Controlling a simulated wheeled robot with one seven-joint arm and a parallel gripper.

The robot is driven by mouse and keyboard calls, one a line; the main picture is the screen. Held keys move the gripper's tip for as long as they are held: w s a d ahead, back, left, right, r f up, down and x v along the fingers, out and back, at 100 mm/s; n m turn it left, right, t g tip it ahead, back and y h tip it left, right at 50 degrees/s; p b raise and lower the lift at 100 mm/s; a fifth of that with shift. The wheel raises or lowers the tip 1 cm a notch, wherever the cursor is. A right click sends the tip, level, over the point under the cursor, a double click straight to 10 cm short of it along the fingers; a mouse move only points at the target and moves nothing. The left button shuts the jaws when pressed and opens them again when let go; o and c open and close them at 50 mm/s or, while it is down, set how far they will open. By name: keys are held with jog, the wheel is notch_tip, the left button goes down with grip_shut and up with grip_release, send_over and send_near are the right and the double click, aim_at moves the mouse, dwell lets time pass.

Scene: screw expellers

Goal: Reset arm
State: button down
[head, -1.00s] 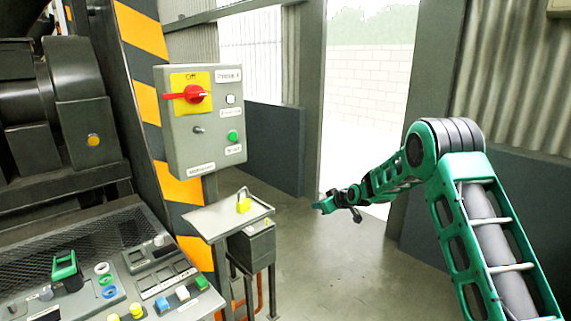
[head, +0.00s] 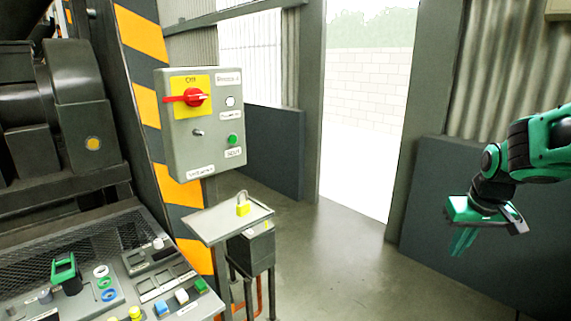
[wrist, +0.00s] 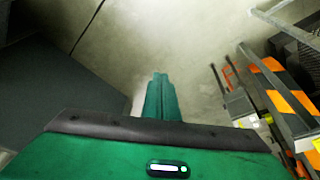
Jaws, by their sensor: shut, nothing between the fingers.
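My gripper (head: 464,241) is at the right side of the head view, in front of the dark lower wall panel, with its green fingers pointing down. It is shut and empty. In the wrist view the green fingers (wrist: 158,98) lie together above bare grey floor. My arm comes in from the right edge of the head view, and its upper part is out of view.
A grey control box (head: 205,130) with a red switch handle (head: 193,97) stands left of centre. Below it a small tray (head: 215,222) holds a yellow padlock (head: 243,207). A button console (head: 150,285) is at lower left. The floor (head: 350,265) between is clear.

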jog(key=s+f+m+g, duration=0.1)
jog(key=s+m+g, duration=0.2)
jog(key=s, duration=2.3)
jog(key=shift+s+a+f+m+g+y, duration=0.3)
jog(key=shift+a+m+y, duration=0.1)
jog(key=shift+m, duration=0.7)
jog(key=shift+w, duration=0.1)
jog(key=shift+w+f, duration=0.2)
jog(key=shift+w, duration=0.4)
jog(key=shift+d, duration=0.1)
